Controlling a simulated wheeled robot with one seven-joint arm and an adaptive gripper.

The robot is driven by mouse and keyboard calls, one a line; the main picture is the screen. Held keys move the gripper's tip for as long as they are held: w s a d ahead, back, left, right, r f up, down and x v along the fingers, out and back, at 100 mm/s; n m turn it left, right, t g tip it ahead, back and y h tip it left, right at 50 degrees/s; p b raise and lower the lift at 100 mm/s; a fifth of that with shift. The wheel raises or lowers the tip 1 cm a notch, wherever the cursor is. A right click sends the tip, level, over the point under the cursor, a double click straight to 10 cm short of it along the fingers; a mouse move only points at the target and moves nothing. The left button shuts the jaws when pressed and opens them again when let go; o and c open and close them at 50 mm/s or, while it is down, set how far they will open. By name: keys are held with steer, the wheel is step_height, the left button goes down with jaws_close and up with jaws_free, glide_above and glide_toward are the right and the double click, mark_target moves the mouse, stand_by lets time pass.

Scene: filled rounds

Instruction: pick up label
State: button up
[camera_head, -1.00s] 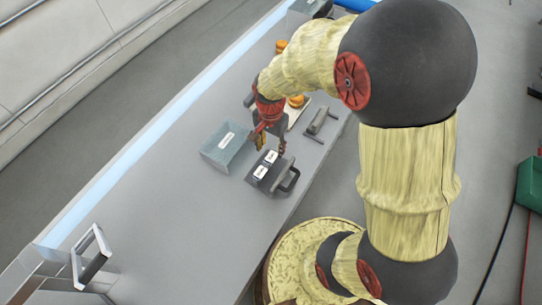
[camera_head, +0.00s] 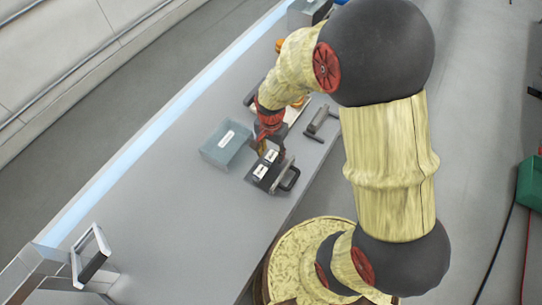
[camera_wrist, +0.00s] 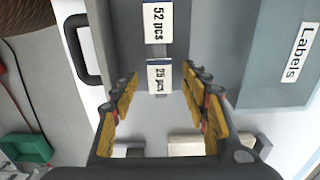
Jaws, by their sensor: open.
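In the wrist view one label reads "52 pcs" (camera_wrist: 158,22) and the other "25 pcs" (camera_wrist: 160,76). My gripper (camera_wrist: 160,74) is open, its yellow-padded fingers on either side of the "25 pcs" label, which shows between the fingertips. I cannot tell how high the fingertips are above it. In the head view my gripper (camera_head: 271,150) is over the block's far end, by the upper label.
A translucent blue-grey bin marked "Labels" (camera_wrist: 272,85) stands beside the block; it is left of it in the head view (camera_head: 217,157). A grey handled tool (camera_head: 322,119) lies behind to the right. The near grey table (camera_head: 190,230) is clear.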

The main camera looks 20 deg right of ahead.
steer(key=shift+f, duration=0.15)
steer(key=c, duration=0.3)
steer(key=c, duration=0.4)
steer(key=shift+c, duration=0.6)
